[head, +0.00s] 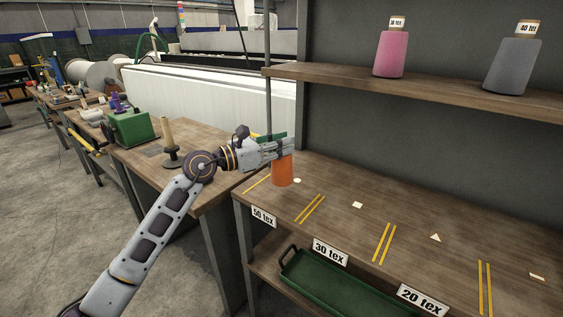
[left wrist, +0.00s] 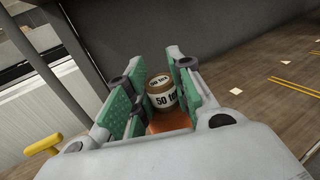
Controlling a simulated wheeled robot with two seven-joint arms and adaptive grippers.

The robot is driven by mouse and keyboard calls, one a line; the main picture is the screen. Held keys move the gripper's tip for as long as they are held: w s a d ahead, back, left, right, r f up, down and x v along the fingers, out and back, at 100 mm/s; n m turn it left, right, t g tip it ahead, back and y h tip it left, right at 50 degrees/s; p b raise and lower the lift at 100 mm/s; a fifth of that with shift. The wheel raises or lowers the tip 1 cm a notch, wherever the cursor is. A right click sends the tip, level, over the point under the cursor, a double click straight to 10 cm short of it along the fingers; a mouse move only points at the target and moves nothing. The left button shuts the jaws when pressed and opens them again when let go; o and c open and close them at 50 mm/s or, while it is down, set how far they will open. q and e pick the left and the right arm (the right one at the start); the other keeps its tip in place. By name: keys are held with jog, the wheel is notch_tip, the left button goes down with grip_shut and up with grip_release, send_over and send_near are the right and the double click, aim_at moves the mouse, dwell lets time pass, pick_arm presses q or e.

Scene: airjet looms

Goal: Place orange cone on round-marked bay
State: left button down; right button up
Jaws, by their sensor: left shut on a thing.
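The orange cone (head: 283,170) is at the left end of the wooden shelf, in the bay labelled 50 tex. My left gripper (head: 280,146) is shut on its upper part. In the left wrist view the cone's top (left wrist: 161,92), labelled 50 tex, sits between the green finger pads (left wrist: 155,100), with orange below. The white round mark (head: 297,180) shows just right of the cone's base and also in the left wrist view (left wrist: 236,91). The cone looks upright; I cannot tell whether its base touches the shelf. My right gripper is not in view.
Yellow strips (head: 310,209) divide the shelf; the bays to the right, with square (head: 357,205) and triangle (head: 435,238) marks, are empty. A pink cone (head: 393,54) and grey cone (head: 511,66) stand on the upper shelf. A green tray (head: 335,291) lies below. A dark upright post (head: 267,100) stands behind my gripper.

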aim_at(273, 161)
pick_arm(q)
jog(key=shift+f, duration=0.3)
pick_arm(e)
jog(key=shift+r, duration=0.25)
pick_arm(q)
jog(key=shift+f, duration=0.45)
notch_tip(273, 161, down, 2)
jog(key=shift+f+b, duration=0.25)
jog(key=shift+b, duration=0.15)
jog(key=shift+f, duration=0.15)
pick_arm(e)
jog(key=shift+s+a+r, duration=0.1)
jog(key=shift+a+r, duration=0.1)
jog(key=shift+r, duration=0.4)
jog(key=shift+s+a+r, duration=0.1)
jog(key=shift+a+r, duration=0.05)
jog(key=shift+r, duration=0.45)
pick_arm(q)
jog(key=shift+f, duration=0.15)
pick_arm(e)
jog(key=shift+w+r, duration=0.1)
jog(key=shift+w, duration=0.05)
